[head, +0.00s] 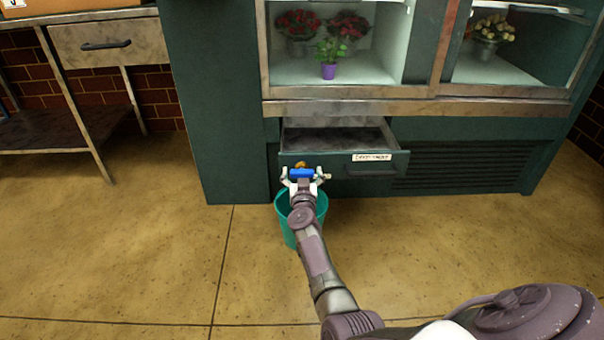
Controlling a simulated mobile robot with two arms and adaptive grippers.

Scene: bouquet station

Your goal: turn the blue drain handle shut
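The blue drain handle (301,173) shows at the front of the cabinet's lower part, just below the pulled-out drawer, and lies crosswise in the picture. A small brass-coloured part shows just above it. My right gripper (303,177) is at the handle, with its pale fingers spread to the left and right of the handle's ends. The fingers look open; whether they touch the handle is too small to tell. The gripper and wrist hide the valve below the handle. My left gripper is not in view.
A teal bucket (284,212) stands on the floor under the handle, partly behind my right arm. The open drawer (335,140) has a labelled front (371,157). Flowers stand in the display case above. A metal table (60,140) is at left. The floor at left is clear.

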